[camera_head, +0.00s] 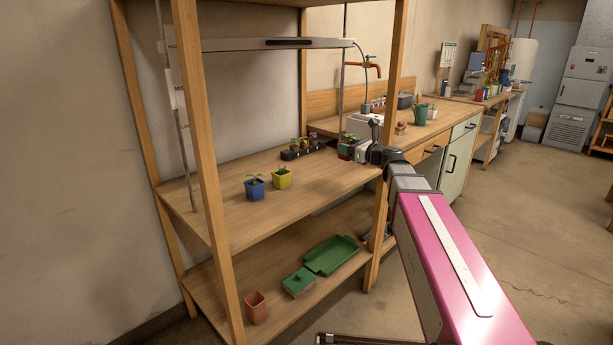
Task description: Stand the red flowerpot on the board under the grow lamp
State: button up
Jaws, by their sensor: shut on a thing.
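The grow lamp (278,44) is a long pale bar across the rack above the board.
A blue pot (254,188), a yellow pot (281,178) and a dark seedling tray (303,151) stand on the board. The board's front left is clear. Wooden posts (207,160) frame the rack. Below are an empty terracotta pot (257,307) and green trays (331,255).

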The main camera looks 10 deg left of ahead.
jog(key=w+a+f, duration=0.1)
jog(key=w+f, duration=0.1)
jog(key=w, duration=0.1)
jog(key=w+a+f, duration=0.2)
jog(key=w, duration=0.1)
jog(key=w+a+f, duration=0.2)
jog(key=w, duration=0.1)
jog(key=shift+w+a+f, duration=0.1)
jog(key=shift+w+f, duration=0.1)
jog(key=shift+w, duration=0.1)
jog(key=shift+f, duration=2.05)
jog(key=o, duration=1)
jog(key=shift+f, duration=0.1)
jog(key=shift+s, duration=0.1)
jog(key=v, duration=1.1)
jog(key=shift+s+d, duration=0.25)
jog(key=shift+d, duration=0.1)
